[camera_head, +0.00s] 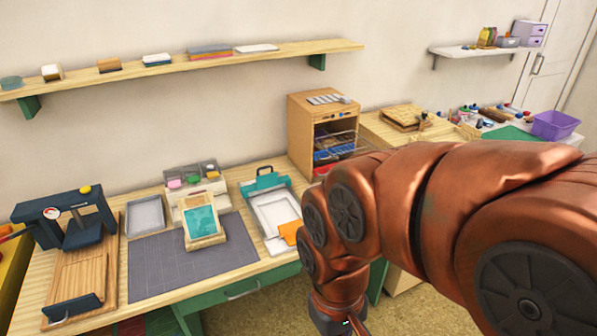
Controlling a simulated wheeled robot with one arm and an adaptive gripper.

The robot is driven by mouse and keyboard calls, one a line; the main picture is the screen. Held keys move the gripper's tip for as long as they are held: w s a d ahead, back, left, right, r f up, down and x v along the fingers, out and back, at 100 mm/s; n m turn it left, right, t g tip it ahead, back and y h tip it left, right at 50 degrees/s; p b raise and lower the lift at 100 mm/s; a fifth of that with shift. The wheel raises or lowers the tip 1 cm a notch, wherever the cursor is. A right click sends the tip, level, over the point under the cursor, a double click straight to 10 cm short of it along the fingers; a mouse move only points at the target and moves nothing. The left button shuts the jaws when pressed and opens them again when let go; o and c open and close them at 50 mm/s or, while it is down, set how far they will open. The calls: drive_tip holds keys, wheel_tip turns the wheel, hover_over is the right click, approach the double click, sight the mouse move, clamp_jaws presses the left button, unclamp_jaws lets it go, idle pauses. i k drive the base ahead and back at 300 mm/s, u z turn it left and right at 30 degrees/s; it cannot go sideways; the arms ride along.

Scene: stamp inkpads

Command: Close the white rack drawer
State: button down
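A small white rack (218,187) stands at the back of the table on the left, with pink and green items in its top compartments. My orange arm covers the right foreground and runs down to the bottom edge. My gripper is out of view.
A dark press (65,222), a grey mat (165,262), a white tray (145,216) and a clipboard-like frame (272,212) fill the left table. A green table drawer (240,292) is below. A purple bin (555,124) stands at right. Bare floor shows below.

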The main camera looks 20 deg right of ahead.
sight(332, 155)
drive_tip(key=u, duration=0.65)
drive_tip(key=i, duration=1.1)
drive_tip(key=z, duration=1.7)
